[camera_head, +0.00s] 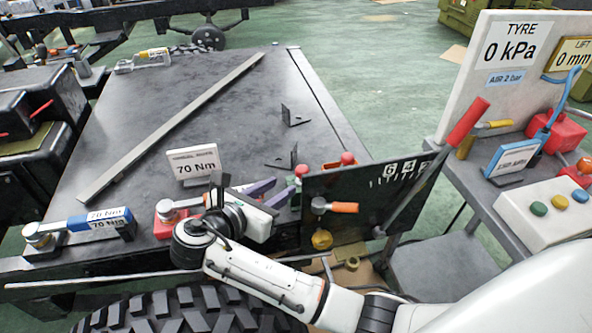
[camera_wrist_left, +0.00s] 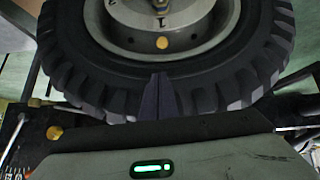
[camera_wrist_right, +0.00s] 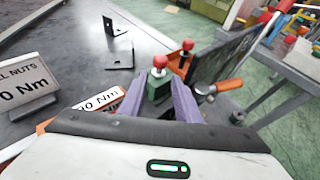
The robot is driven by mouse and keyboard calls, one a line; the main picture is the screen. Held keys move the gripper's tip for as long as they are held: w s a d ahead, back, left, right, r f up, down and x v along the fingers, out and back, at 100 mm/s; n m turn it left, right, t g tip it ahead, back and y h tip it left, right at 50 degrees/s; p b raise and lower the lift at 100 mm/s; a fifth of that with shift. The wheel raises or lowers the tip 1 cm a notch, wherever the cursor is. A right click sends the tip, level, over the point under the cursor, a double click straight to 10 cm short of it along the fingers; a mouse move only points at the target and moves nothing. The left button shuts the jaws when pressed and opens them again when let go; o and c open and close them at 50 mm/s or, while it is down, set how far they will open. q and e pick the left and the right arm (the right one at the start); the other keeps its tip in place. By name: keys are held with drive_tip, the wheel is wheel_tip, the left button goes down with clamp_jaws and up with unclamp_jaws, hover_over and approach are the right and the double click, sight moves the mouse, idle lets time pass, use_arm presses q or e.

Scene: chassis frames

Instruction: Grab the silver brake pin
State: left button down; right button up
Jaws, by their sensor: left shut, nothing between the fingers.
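I cannot tell for sure which part is the silver brake pin. A red-knobbed pin with a short silver stem (camera_wrist_right: 159,70) stands on a dark green block (camera_wrist_right: 158,88) in the right wrist view. It also shows in the head view (camera_head: 301,171). My right gripper (camera_head: 272,192) is open and empty, low over the table's near edge. Its purple fingers (camera_wrist_right: 158,98) point at the green block, which appears between them, apart from the fingertips. My left gripper (camera_wrist_left: 159,97) is shut and empty, in front of a tyre (camera_wrist_left: 85,75) in the left wrist view. It does not show in the head view.
A second red knob (camera_head: 347,158) is just beyond the pin. A dark upright panel (camera_head: 345,200) with an orange-handled tool (camera_head: 343,207) stands close to the right of my right gripper. A 70 Nm sign (camera_head: 195,162) stands to its left. The table's middle is mostly clear.

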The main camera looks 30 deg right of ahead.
sight(299, 177)
drive_tip(key=x, duration=0.9)
drive_tip(key=shift+f+b, duration=0.2)
drive_tip(key=shift+b, duration=0.1)
clamp_jaws()
